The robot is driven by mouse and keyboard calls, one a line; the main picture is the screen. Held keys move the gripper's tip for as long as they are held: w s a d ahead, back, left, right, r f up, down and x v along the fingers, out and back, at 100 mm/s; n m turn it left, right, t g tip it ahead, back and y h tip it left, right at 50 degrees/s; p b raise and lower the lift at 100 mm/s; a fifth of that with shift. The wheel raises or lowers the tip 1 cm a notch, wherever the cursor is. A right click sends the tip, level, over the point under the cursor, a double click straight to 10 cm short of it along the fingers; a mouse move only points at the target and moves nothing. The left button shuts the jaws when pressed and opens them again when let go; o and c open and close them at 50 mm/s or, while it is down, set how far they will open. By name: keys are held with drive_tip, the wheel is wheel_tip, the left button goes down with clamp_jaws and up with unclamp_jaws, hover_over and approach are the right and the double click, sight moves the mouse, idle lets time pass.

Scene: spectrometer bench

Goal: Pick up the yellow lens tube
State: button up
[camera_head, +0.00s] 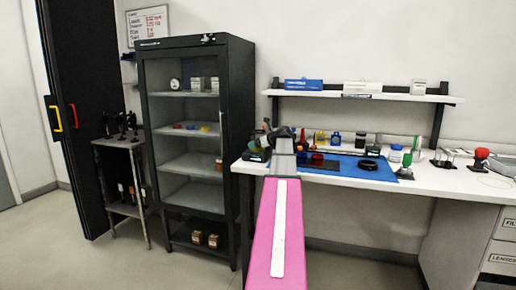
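A small yellow piece (205,129) lies on a middle shelf of the dark cabinet, beside small blue and red pieces. Another small yellow item (321,138) stands at the back of the bench, next to a blue one. Both are too small for me to tell which is the yellow lens tube. My pink arm reaches forward from the bottom of the view. My gripper (279,134) is at its far end, in front of the left part of the bench and apart from the cabinet shelf. Its fingers are too small and dark to read.
The dark cabinet (234,110) stands left of the white bench (440,181). A blue mat (345,173) on the bench carries several small parts, including a black ring (368,165). A wall shelf (395,97) hangs above. A small rack (118,143) stands at left. Floor before the cabinet is clear.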

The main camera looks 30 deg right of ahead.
drive_tip(key=shift+w+a+f, duration=0.2)
drive_tip(key=shift+w+f, duration=0.05)
drive_tip(key=shift+w, duration=0.3)
drive_tip(key=c, duration=1.1)
drive_tip(key=shift+r, duration=0.1)
drive_tip(key=shift+c, duration=0.2)
